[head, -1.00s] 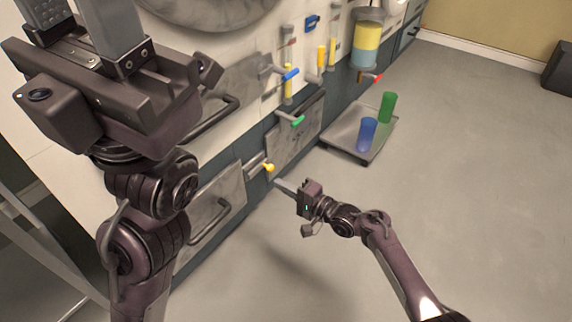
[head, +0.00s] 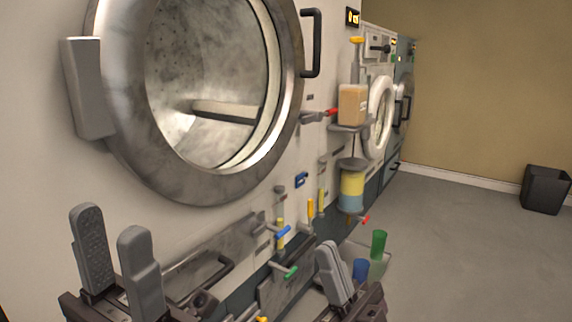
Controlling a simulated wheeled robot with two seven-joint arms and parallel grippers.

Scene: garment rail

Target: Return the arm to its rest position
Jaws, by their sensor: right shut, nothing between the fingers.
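My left gripper (head: 112,222) is at the lower left with its two grey fingers pointing up and a clear gap between them. It is open and empty, in front of the large machine's lower panel. My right gripper (head: 330,256) is at the bottom centre, fingers up and together, shut with nothing between them. It overlaps the view of the low tray and the valves behind it. Both arms below the grippers are cut off by the picture's bottom edge.
A large machine with a round glass door (head: 118,150) fills the left. Coloured valve handles, such as a green one (head: 291,272), stick out below. A blue cup (head: 360,269) and a green cup (head: 379,243) stand on a low tray. A dark bin (head: 545,190) is far right; floor between is clear.

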